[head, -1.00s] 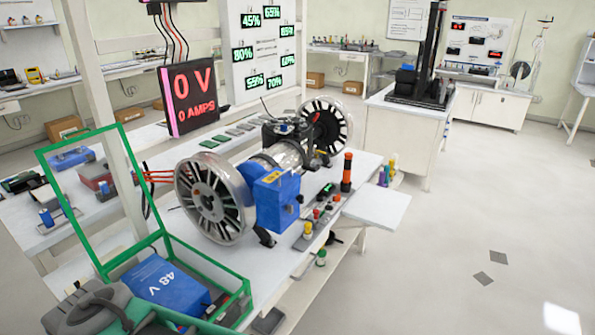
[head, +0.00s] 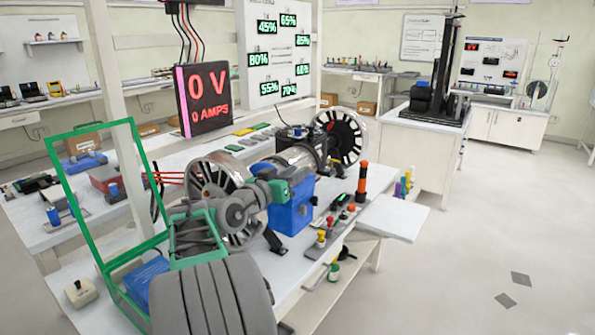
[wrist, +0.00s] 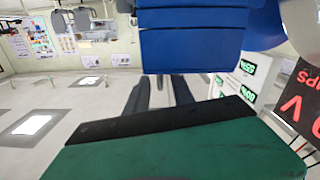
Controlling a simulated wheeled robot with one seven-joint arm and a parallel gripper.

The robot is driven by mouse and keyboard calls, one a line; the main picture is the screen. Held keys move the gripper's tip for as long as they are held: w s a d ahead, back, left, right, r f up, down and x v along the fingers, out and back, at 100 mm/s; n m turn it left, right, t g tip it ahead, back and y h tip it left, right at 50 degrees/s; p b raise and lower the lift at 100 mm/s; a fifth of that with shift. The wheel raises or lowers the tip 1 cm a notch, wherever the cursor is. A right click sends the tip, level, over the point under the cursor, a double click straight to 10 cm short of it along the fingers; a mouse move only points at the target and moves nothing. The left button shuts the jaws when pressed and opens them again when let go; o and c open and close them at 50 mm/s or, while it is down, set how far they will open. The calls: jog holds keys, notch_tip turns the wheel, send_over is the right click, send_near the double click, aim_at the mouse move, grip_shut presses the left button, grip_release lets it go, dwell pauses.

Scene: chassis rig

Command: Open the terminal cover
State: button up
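The blue terminal box (head: 291,218) sits on the near side of the motor, its upper part partly hidden behind my gripper. I cannot tell which part of it is the cover, and no part looks swung open. My gripper (head: 300,178) is at the top of the box in the head view. In the wrist view the blue box (wrist: 195,50) fills the top, with a seam across it. The two dark fingers of my gripper (wrist: 161,82) point at its edge with a gap between them. I cannot tell whether they touch it.
Spoked wheels (head: 341,136) flank the motor. A green open frame (head: 107,190) with a blue battery (head: 142,283) stands at the left. A control strip (head: 335,228) with coloured knobs and an orange-black post (head: 361,184) lies right of the box.

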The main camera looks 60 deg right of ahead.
jog(key=shift+d, duration=0.7)
jog(key=shift+c, duration=0.4)
grip_shut()
dwell(0.5)
